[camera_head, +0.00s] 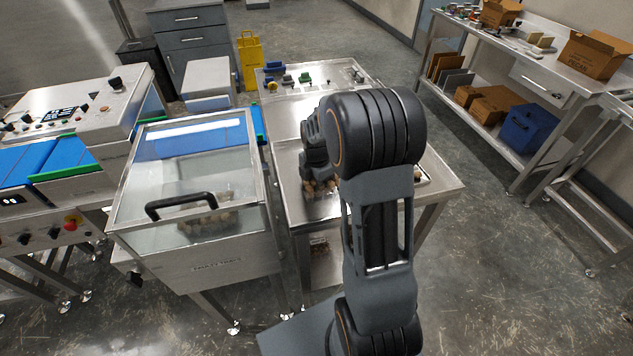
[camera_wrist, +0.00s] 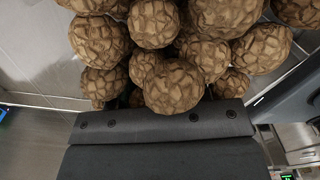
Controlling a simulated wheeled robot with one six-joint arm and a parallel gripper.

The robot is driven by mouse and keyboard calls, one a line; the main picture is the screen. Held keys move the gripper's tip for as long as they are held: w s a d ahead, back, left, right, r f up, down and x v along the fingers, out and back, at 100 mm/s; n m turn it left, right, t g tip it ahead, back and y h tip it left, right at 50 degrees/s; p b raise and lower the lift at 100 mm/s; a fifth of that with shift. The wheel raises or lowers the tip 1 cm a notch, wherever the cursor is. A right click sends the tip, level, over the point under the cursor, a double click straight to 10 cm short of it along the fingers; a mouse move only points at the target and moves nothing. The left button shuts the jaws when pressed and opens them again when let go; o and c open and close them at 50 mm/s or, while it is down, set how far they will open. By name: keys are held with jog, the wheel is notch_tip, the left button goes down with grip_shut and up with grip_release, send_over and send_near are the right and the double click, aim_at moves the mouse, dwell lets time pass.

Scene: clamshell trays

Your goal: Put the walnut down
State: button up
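Several brown, wrinkled walnuts (camera_wrist: 172,86) fill the upper part of the wrist view, close to the camera and crowded together. A dark part of my gripper (camera_wrist: 160,125) lies across the bottom, right against the lower walnuts in the picture. Another dark part shows at the right edge. I cannot tell whether any one walnut is held. In the head view my gripper (camera_head: 316,165) is low over the steel table (camera_head: 440,180), partly hidden by my arm. Some walnuts (camera_head: 318,188) show just below it. The fingertips are not clear in either view.
Left of the steel table stands a clear-lidded machine (camera_head: 195,180) with a black handle and more brown pieces inside. A blue conveyor (camera_head: 25,160) is further left. A shelf bench (camera_head: 530,70) with cardboard boxes and a blue bin (camera_head: 528,128) stands at the right, beyond open floor.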

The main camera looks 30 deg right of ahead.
jog(key=shift+o, duration=0.9)
jog(key=shift+r, duration=0.1)
jog(key=shift+r, duration=0.25)
notch_tip(320, 180, up, 11)
jog(key=s+a+m+t, duration=0.1)
jog(key=s+a+m, duration=0.4)
jog(key=s+m, duration=0.3)
jog(key=s+a+r+m+t, duration=0.1)
jog(key=s+a+m, duration=0.3)
jog(key=s+m, duration=0.4)
jog(key=shift+a+r+m+t+p, duration=0.35)
jog(key=shift+m+t, duration=0.35)
jog(key=shift+m, duration=1.4)
